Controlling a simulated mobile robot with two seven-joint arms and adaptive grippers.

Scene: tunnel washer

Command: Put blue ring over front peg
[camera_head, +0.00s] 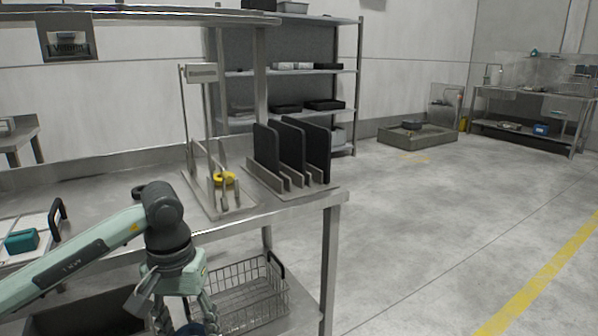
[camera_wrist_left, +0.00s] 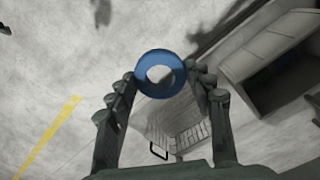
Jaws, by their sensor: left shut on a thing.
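The blue ring (camera_wrist_left: 142,76) is between the fingers of my left gripper (camera_wrist_left: 164,80), which is shut on it; its round hole faces the wrist camera. In the head view my left gripper (camera_head: 186,318) points down at the bottom edge, and only a dark blue part of the ring (camera_head: 191,329) shows there. The peg stand (camera_head: 232,207) is on the metal table, above and beyond the gripper. It has several upright metal pegs, and a yellow ring (camera_head: 224,179) is around or against one of them. The gripper is apart from the stand, low in front of the table. My right gripper is out of view.
A rack with black upright plates (camera_head: 291,152) stands right of the peg stand. A wire basket (camera_head: 250,300) sits on the lower shelf. A teal object (camera_head: 21,241) lies at the left. The floor (camera_head: 430,240) right of the table is clear.

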